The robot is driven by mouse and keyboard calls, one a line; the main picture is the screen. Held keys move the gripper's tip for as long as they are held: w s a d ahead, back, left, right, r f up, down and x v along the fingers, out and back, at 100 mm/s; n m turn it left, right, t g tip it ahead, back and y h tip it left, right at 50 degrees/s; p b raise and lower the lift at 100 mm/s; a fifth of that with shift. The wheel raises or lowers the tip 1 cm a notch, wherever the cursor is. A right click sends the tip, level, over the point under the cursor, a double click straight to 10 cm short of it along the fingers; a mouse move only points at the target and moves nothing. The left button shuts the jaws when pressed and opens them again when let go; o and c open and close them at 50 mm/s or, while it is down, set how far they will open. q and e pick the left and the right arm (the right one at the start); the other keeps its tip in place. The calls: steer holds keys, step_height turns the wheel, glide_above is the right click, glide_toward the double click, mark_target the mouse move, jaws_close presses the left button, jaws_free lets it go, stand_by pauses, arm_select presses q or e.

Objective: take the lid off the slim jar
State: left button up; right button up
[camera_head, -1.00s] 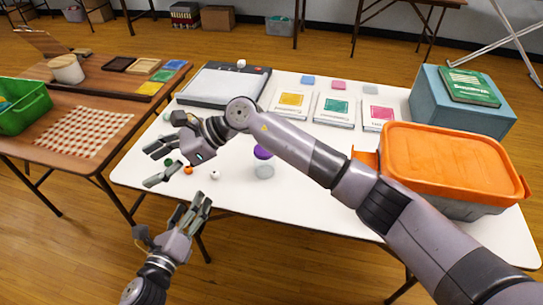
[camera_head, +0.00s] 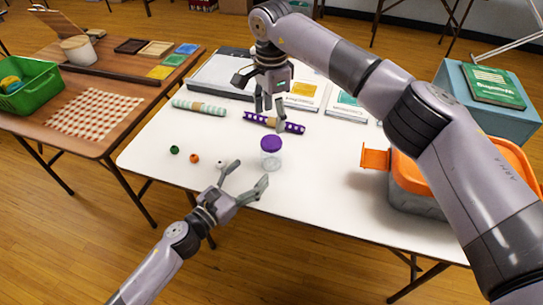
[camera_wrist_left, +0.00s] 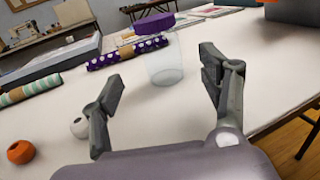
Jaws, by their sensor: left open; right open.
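The slim jar (camera_head: 271,161) is a clear, upright cylinder on the white table. Its purple lid (camera_head: 271,144) sits on top. My left gripper (camera_head: 248,177) is open and low, in front of the jar. In the left wrist view the jar (camera_wrist_left: 165,65) and lid (camera_wrist_left: 155,22) stand ahead, framed by the open fingers of the left gripper (camera_wrist_left: 160,78), with no visible contact. My right gripper (camera_head: 269,113) is open, fingers pointing down, behind and above the jar in the picture; it looks empty and apart from the lid.
A purple dotted roll (camera_head: 273,122) lies behind the jar, partly hidden by my right gripper. A striped roll (camera_head: 199,107) lies to the left. Green (camera_head: 174,150), orange (camera_head: 194,158) and white beads lie near the left gripper. An orange-lidded bin (camera_head: 410,180) stands right.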

mark_target(265, 158)
arm_select(q)
steer(key=x, duration=0.9)
steer(key=shift+w+d, duration=0.15)
steer(key=shift+w, duration=0.1)
steer(key=shift+c, duration=0.5)
jaws_close()
